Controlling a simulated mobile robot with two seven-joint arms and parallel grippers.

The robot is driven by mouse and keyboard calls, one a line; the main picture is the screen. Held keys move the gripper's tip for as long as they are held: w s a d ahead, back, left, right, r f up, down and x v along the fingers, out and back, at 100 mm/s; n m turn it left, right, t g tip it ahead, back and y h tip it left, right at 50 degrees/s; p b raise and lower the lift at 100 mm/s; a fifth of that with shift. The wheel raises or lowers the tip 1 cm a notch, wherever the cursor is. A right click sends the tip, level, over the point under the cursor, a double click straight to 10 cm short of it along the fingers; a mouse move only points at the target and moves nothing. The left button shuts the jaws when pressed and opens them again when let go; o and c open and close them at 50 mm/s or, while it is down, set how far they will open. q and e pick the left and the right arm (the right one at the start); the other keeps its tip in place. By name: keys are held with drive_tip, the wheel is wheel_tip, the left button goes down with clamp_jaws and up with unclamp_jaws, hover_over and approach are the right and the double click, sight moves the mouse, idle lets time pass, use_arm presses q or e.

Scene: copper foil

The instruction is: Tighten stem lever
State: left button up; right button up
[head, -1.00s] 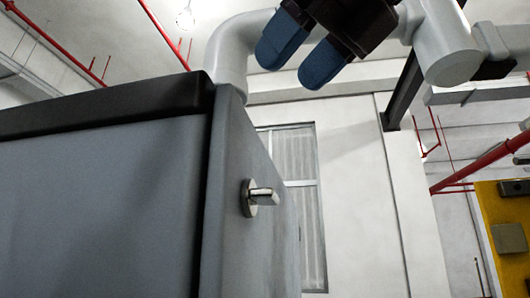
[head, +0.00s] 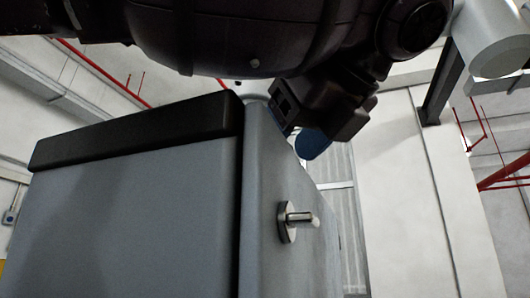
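The stem lever (head: 301,218) is a short silver metal bar on a round plate, fixed to the narrow side face of a grey cabinet (head: 135,205). It sticks out to the right, roughly level. My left gripper (head: 315,145) is above the lever, apart from it, near the cabinet's top corner. Only one blue fingertip shows below its dark body. The other finger is hidden, so I cannot tell how far the gripper is open. My dark arm crosses the top of the view from the left. My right gripper is not in view.
The cabinet has a black top edge (head: 140,130). A pale wall (head: 410,200) with a window (head: 335,185) stands behind. Red pipes (head: 505,172) run at the right. The space right of the lever looks clear.

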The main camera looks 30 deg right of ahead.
use_arm(q)
drive_tip(key=shift+w+f, duration=0.3)
drive_tip(key=shift+w, duration=0.3)
drive_tip(key=shift+c, duration=0.3)
clamp_jaws()
